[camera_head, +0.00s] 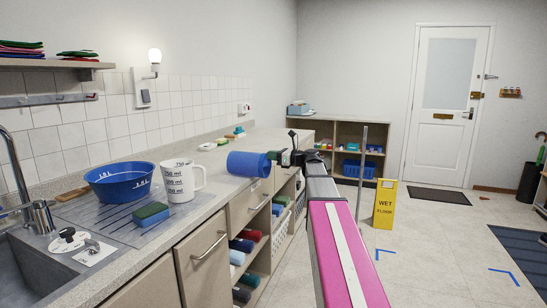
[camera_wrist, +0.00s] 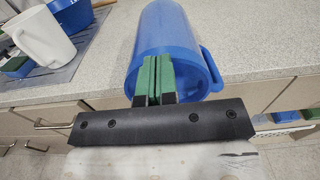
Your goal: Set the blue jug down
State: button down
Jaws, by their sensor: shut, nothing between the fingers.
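The blue jug (camera_head: 245,165) is on its side at the front edge of the counter (camera_head: 222,186), one end toward my gripper. In the wrist view the jug (camera_wrist: 172,35) fills the upper middle, its handle on the right. I cannot tell whether its whole side rests on the counter. My gripper (camera_head: 277,157) is at the jug's near end, right of it in the head view. Its green fingers (camera_wrist: 153,75) are closed together in front of the jug, with nothing between them. They overlap the jug's near end in the picture; contact is unclear.
A white measuring jug (camera_head: 182,182), a blue bowl (camera_head: 122,181) and a green-blue sponge (camera_head: 151,213) stand left on the drainer beside the sink (camera_head: 40,270). The counter behind the blue jug is mostly clear. A yellow wet-floor sign (camera_head: 385,204) stands on the floor.

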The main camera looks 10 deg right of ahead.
aim_at(249, 153)
jog(key=x, duration=1.1)
jog(key=shift+w+a, duration=0.15)
jog(key=shift+a, duration=0.05)
jog(key=shift+s+d, duration=0.4)
jog(key=shift+d, duration=0.05)
jog(key=v, duration=1.2)
jog(key=shift+s+d, duration=0.15)
jog(key=shift+d, duration=0.25)
jog(key=shift+f, duration=0.1)
